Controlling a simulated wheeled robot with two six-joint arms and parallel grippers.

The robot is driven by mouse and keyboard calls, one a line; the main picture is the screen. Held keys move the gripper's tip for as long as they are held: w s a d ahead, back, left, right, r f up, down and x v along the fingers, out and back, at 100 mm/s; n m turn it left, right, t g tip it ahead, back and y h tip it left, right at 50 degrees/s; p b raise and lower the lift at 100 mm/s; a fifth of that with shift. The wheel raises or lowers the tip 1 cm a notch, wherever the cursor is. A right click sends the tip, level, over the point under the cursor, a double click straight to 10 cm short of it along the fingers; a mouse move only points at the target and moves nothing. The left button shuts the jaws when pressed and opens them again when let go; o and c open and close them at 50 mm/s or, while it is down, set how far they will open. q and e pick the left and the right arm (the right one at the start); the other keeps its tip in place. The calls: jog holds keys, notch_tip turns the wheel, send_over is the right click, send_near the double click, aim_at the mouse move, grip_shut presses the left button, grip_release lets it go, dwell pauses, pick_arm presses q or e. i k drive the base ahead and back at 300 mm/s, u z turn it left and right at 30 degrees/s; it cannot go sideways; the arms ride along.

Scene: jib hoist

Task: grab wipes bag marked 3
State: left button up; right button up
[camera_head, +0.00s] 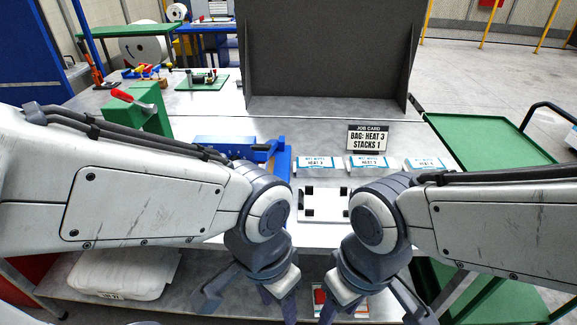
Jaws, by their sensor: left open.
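Three small white and blue wipes bags lie in a row on the bench: a left bag (317,163), a middle bag (368,162) and a right bag (425,164). Their labels are small; the middle one seems to read HEAT 3, the others I cannot read surely. A job card (367,139) behind them reads "BAG: HEAT 3, STACKS 1". My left gripper (247,300) hangs low at the front, open and empty, well nearer than the bags. My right gripper (373,307) hangs beside it, also with fingers apart, away from the bags.
A white plate with black pads (325,204) lies between my wrists. A blue fixture (233,150) and a green block with a red handle (148,110) stand left. A dark upright panel (330,50) rises behind. A green tray surface (490,142) is at right.

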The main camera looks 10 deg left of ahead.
aim_at(304, 167)
jog(key=k, duration=0.5)
jog(key=u, duration=1.4)
jog(key=i, duration=0.9)
jog(key=z, duration=1.15)
jog(key=i, duration=1)
